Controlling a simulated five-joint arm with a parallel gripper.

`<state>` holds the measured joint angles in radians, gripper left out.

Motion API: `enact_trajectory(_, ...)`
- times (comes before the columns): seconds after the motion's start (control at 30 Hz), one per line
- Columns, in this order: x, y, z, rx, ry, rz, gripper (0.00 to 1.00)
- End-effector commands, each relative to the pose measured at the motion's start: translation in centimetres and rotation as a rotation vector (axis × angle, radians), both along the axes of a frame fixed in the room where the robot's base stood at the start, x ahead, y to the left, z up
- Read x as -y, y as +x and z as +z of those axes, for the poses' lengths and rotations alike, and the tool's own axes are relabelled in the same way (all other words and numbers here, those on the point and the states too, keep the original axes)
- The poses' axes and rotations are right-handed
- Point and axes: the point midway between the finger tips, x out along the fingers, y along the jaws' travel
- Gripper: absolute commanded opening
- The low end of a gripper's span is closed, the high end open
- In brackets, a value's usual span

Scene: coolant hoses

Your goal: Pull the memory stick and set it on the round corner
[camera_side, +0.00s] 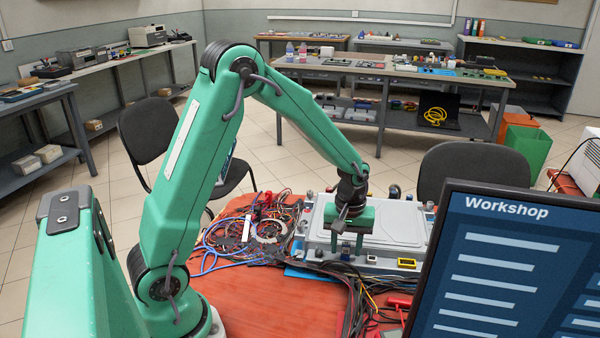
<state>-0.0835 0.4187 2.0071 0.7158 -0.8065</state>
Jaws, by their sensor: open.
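My green gripper (347,244) points down over the near left part of a light grey unit (395,222) on the red work table. Its two fingers are apart, and I see nothing held between them. I cannot make out the memory stick; it may be too small or hidden behind my gripper. I cannot tell which part is the round corner. A small yellow and dark piece (406,263) sits at the near edge of the grey unit.
Tangled cables (240,235) lie left of the unit, and more run down its near side. A red-handled object (398,302) lies in front. A monitor (515,270) blocks the lower right. The red table top (270,300) is bare at front left.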

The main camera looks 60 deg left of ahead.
Motion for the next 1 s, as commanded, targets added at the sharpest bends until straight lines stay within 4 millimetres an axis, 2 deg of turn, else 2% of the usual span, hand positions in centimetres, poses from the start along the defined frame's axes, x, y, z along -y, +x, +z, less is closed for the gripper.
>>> enact_trajectory(0.23,0.00,0.00,0.01,0.000,0.000,0.000,0.41)
enact_trajectory(0.43,0.00,0.00,0.01,0.000,0.000,0.000,0.02)
enact_trajectory(0.47,0.00,0.00,0.01,0.000,0.000,0.000,0.00)
enact_trajectory(1.0,0.00,0.03,0.78,0.000,0.000,0.000,0.00)
